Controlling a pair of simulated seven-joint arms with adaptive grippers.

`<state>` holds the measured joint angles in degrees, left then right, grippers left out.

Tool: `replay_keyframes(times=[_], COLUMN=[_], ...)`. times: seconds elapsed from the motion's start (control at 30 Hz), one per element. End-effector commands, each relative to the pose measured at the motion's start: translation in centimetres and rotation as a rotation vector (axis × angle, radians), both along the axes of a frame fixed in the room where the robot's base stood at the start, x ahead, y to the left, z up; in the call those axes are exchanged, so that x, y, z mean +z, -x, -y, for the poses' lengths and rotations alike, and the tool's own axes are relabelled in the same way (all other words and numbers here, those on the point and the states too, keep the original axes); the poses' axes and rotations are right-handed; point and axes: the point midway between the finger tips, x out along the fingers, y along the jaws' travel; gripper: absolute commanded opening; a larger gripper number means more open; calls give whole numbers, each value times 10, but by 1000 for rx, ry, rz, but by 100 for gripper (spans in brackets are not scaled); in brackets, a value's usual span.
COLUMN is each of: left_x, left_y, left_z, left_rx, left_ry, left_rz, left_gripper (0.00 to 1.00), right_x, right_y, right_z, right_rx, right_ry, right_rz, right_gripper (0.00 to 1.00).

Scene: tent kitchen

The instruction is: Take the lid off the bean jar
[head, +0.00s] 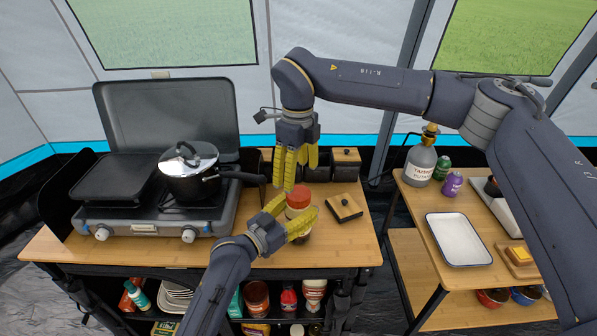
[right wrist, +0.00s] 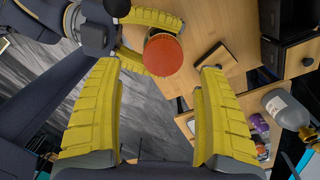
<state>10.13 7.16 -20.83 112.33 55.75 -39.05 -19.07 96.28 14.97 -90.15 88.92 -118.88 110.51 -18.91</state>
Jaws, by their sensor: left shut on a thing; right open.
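A jar with a red-orange lid (head: 298,196) stands near the front of the wooden table, the lid on it. I take it as the bean jar; no label is readable. My left gripper (head: 294,210) is shut on the jar's body, with its yellow fingers on either side below the lid. My right gripper (head: 300,172) points down above and behind the jar, open and empty. In the right wrist view the round lid (right wrist: 164,55) shows beyond and between the open fingers, apart from them. The fingers and lid hide most of the jar's body.
A wooden square with a dark knob (head: 344,207) lies right of the jar. Dark canisters (head: 346,173) stand behind. A camp stove (head: 160,225) with a pot (head: 187,180) is at left. A side table at right holds a white tray (head: 458,240) and bottles.

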Motion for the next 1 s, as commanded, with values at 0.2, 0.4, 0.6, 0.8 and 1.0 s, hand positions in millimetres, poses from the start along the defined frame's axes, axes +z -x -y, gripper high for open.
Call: replay_keyframes(times=[0.2, 0.4, 0.6, 0.8, 1.0], left_x=[0, 0, 0, 0, 0], left_y=[0, 0, 0, 0, 0], left_z=[0, 0, 0, 0, 0], left_rx=[0, 0, 0, 0, 0], left_ry=[0, 0, 0, 0, 0], left_rz=[0, 0, 0, 0, 0], left_gripper=[0, 0, 0, 0, 0], right_x=[0, 1, 1, 2, 3], right_y=[0, 0, -1, -1, -1], right_z=[0, 0, 0, 0, 1], right_rx=[-351, -677, -1003, -1327, -1652], right_ry=[3, 6, 9, 11, 14], right_rz=[-6, -11, -15, -19, -21], right_gripper=[75, 75, 75, 75, 75])
